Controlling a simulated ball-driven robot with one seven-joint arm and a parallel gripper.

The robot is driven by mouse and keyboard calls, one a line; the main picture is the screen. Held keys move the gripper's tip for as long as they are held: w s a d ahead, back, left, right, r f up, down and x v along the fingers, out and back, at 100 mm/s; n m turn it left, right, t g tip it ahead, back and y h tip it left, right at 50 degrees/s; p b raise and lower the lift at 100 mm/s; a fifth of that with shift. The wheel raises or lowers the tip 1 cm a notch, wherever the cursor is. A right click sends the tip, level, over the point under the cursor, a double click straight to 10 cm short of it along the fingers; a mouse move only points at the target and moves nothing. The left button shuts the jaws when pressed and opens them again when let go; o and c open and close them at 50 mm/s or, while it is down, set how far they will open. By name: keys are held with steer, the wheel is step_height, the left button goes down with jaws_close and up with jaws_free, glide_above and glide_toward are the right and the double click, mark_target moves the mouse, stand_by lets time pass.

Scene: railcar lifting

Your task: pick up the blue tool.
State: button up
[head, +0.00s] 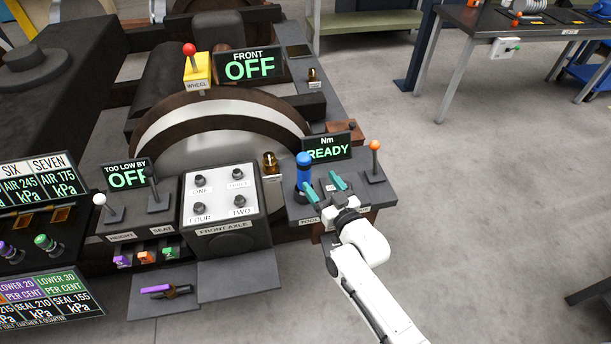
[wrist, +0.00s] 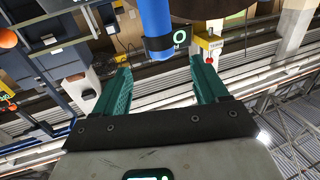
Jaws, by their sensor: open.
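The blue tool (head: 304,172) stands upright on a dark shelf labelled TOOL (head: 297,212), left of the READY display. My gripper (head: 323,187) is open, with teal fingers spread, just right of the blue tool in the head view. In the wrist view my gripper (wrist: 160,75) has nothing between its fingers. The tool's lower part is partly hidden by a finger in the head view.
The READY display (head: 327,147) stands behind my gripper. An orange-knobbed lever (head: 375,160) stands to its right. A panel with several black knobs, labelled FRONT AXLE (head: 219,200), is to the left. A small amber-topped piece (head: 270,162) is near the tool. Open floor lies to the right.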

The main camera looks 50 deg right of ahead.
mark_target(307, 165)
steer(key=x, duration=1)
steer(key=shift+w+b, duration=0.2)
steer(key=shift+b, duration=0.1)
steer(key=c, duration=1.2)
